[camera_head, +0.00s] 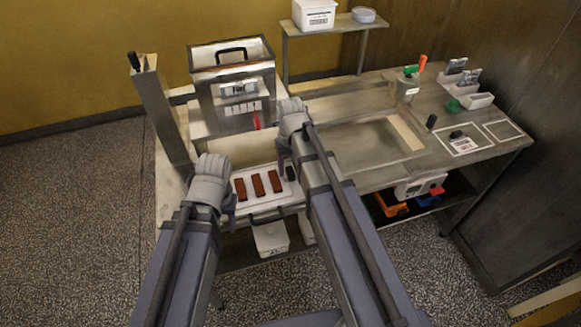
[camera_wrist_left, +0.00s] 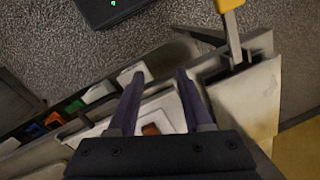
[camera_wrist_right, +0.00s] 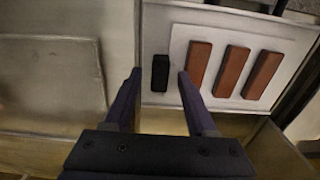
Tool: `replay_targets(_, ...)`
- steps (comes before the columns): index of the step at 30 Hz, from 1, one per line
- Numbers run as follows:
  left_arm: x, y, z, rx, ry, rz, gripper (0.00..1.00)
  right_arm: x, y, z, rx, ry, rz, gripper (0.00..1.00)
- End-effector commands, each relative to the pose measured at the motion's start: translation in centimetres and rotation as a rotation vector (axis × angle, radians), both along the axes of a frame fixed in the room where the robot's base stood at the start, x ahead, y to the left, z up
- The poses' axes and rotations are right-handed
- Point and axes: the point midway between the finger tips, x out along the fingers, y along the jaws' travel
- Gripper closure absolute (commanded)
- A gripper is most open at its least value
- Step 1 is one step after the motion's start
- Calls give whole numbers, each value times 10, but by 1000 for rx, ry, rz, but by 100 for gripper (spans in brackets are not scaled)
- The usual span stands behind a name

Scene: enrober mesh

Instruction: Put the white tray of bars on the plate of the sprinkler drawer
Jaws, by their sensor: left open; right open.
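The white tray (camera_head: 242,199) carries three brown bars (camera_head: 258,185) and lies level on a pale plate in front of the steel sprinkler machine (camera_head: 233,88), which looks like its pulled-out drawer (camera_head: 268,214). The tray also shows in the right wrist view (camera_wrist_right: 222,62); in the left wrist view (camera_wrist_left: 172,106) it is partly hidden by the fingers. My left gripper (camera_head: 230,207) is open at the tray's left side. My right gripper (camera_head: 285,160) is open near its right side. A small black block (camera_wrist_right: 160,73) beside the tray shows between the right fingertips; whether they surround it is unclear.
A grey post (camera_head: 160,115) stands left of the machine. The worktop (camera_head: 350,145) to the right has clear room. A raised shelf (camera_head: 335,25) holds a white tub. A white container (camera_head: 270,238) stands below the drawer. Small tools and holders stand at the far right.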

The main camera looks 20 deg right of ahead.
Motion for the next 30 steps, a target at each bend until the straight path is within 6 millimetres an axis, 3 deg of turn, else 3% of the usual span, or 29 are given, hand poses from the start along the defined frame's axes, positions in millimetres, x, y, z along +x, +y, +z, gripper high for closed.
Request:
replay_targets(21, 0, 0, 103, 0, 0, 0, 50, 0, 0, 103, 0, 0, 0, 43)
replay_targets(30, 0, 0, 118, -2, 0, 6, 50, 0, -1, 118, 0, 0, 0, 43)
